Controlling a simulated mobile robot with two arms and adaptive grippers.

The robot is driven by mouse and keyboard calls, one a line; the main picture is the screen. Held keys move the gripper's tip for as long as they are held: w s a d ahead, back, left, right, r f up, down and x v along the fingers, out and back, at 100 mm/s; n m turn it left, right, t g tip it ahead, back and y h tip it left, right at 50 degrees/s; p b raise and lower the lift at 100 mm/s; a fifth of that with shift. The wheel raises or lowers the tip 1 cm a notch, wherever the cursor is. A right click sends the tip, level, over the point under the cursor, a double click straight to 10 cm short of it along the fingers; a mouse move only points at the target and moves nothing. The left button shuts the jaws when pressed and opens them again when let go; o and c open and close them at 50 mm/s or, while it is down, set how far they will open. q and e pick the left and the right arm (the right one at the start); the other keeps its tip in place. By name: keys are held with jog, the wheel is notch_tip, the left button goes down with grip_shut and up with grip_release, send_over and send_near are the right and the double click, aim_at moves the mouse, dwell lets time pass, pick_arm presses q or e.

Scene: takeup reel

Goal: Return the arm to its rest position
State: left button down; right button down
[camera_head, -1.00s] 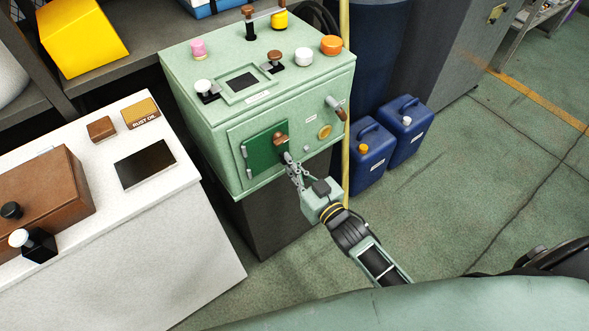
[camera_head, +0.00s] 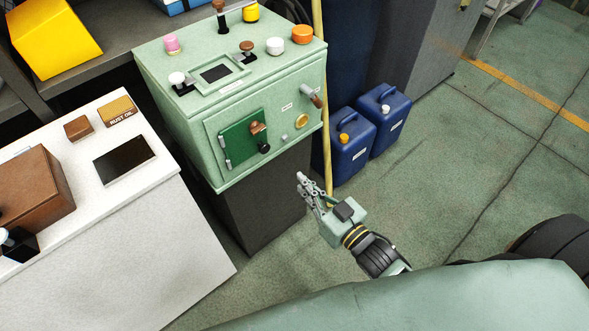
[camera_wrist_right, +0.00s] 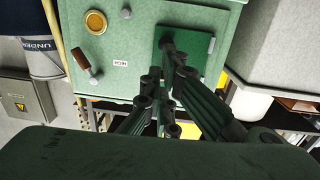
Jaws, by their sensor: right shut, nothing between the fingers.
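My right gripper (camera_head: 302,182) is shut and empty, held in the air in front of and to the right of the light green machine cabinet (camera_head: 185,150). Its fingers also show in the right wrist view (camera_wrist_right: 163,78), pointing toward the cabinet front, apart from it in the head view. The dark green door (camera_head: 239,139) on the cabinet front lies flush in its frame, with a brown knob (camera_head: 257,127) and a dark piece below it. My left gripper is not in view.
A white table (camera_head: 150,235) with a brown box (camera_head: 30,190) stands at the left. Two blue jerrycans (camera_head: 350,146) and a yellow pole (camera_head: 321,60) stand behind my right gripper.

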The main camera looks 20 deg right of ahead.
jog(key=s+d+f+g+h, duration=0.1)
jog(key=s+d+f+g, duration=0.15)
jog(key=f, duration=0.65)
jog(key=s+d+f+m+g+h, duration=0.15)
jog(key=s+f, duration=0.25)
jog(key=f, duration=0.5)
jog(key=s+d+f+n+g+h, duration=0.1)
jog(key=s+f+g, duration=0.2)
jog(key=f, duration=0.6)
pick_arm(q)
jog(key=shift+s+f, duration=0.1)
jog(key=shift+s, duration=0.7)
pick_arm(e)
jog(key=s+f+g, duration=0.3)
jog(key=s+f, duration=0.3)
jog(key=s, duration=0.3)
jog(key=s+f+g+h, duration=0.1)
jog(key=s+f+g, duration=0.2)
jog(key=s+f, duration=0.3)
jog(key=s+f+g, duration=0.2)
jog(key=s+f, duration=0.4)
jog(key=s, duration=0.6)
jog(key=shift+d+g+h, duration=0.2)
jog(key=shift+g+h, duration=0.15)
jog(key=shift+g, duration=0.05)
jog(key=c, duration=2.5)
grip_release()
jog(key=shift+m, duration=0.25)
